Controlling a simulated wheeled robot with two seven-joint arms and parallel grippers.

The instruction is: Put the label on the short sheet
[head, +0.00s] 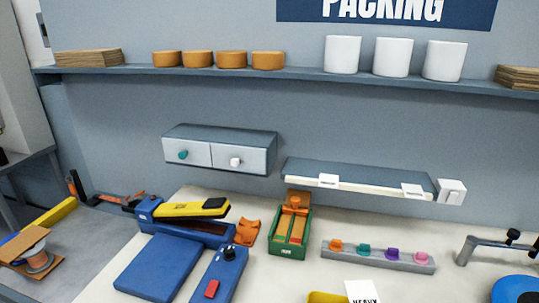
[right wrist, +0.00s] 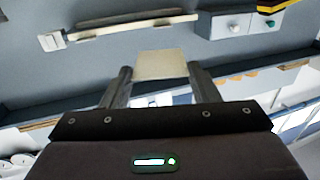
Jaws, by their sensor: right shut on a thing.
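My right gripper (right wrist: 160,70) shows in the right wrist view, its two dark fingers on either side of a flat, pale cream piece (right wrist: 162,64). It is shut on this piece, which may be the label; no print shows on it. In the head view a white card (head: 362,291) reading "HEAVY" is cut off by the bottom edge. I cannot tell whether it is the held piece. I cannot pick out a short sheet for certain. My left gripper shows in neither view.
A wall ledge (head: 360,173) carries two small white tags. A two-drawer box (head: 220,150) hangs left of it. On the table stand a blue machine (head: 158,268) with a yellow-topped arm, a green tray (head: 288,251) and a grey rack (head: 375,256) of coloured knobs.

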